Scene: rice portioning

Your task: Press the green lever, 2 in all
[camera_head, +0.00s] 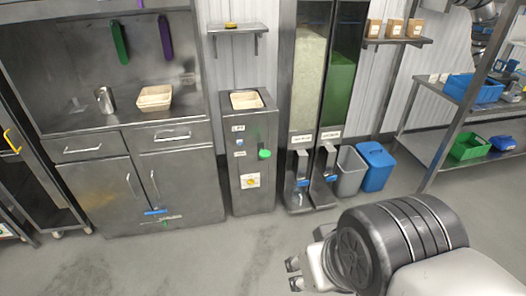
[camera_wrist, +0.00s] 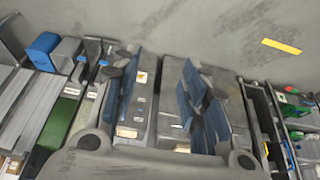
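A green round knob on a short lever (camera_head: 264,154) sticks out from the front of a narrow steel cabinet (camera_head: 240,190) in the head view. My gripper (camera_head: 293,273) is at the lower middle of the head view, in front of the cabinets and well apart from the knob. In the wrist view, which looks turned upside down, the two blue-padded fingers (camera_wrist: 168,95) are spread wide with nothing held between them. The narrow cabinet front shows there beside the left finger. I cannot make out the green knob in the wrist view.
Two tall dispensers, one with pale grains (camera_head: 307,75) and one with green contents (camera_head: 338,85), stand right of the cabinet. A grey bin (camera_head: 350,172) and blue bin (camera_head: 376,165) stand beside them. A steel counter (camera_head: 150,117) is at left. The floor in front is clear.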

